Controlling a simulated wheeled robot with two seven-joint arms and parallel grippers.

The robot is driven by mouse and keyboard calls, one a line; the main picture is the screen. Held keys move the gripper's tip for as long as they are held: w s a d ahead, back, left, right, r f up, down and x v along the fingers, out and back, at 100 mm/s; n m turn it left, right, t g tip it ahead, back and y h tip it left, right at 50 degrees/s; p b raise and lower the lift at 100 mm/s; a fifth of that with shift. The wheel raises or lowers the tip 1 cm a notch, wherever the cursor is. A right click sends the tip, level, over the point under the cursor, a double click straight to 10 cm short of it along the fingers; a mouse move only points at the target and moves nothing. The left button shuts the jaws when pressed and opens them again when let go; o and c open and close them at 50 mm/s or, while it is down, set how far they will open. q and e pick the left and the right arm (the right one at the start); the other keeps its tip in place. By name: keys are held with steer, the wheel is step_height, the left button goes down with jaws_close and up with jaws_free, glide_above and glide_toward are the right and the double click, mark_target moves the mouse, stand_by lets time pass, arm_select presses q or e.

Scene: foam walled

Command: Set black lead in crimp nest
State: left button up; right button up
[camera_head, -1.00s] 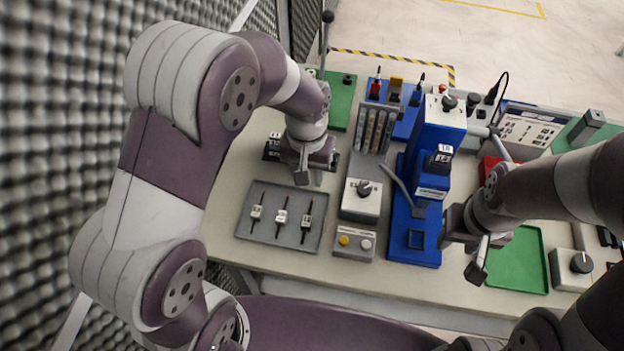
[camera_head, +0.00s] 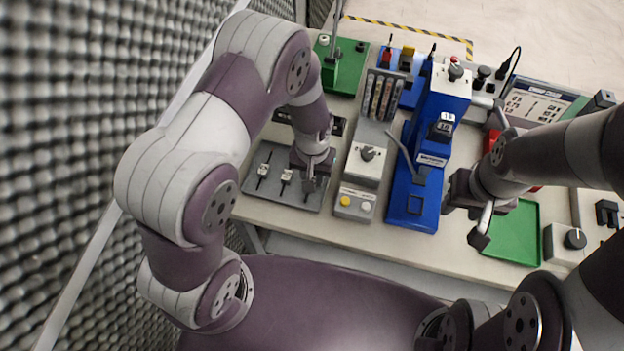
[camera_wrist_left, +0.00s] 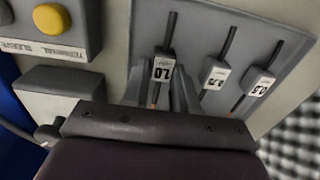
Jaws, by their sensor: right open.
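Three leads with white labels lie in a grey tray (camera_head: 266,193). The left lead (camera_head: 264,169) and middle lead (camera_head: 287,176) show in the head view. The third, at the tray's right side, is mostly hidden by my left gripper (camera_head: 311,181). In the left wrist view this lead, labelled 1.0 (camera_wrist_left: 163,68), lies between the open fingers (camera_wrist_left: 160,82). The others show beside it, labelled 0.75 (camera_wrist_left: 214,76) and 0.5 (camera_wrist_left: 262,83). The blue press (camera_head: 432,160) has a square recess (camera_head: 415,204) in its base. My right gripper (camera_head: 466,216) is open and empty to its right.
A green tray (camera_head: 517,235) lies right of my right gripper. A foam wall (camera_head: 60,150) borders the left.

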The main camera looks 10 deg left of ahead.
arm_select(q)
steer(key=shift+a, duration=0.1)
jaws_close()
steer(key=shift+s, duration=0.1)
steer(key=shift+r, duration=0.15)
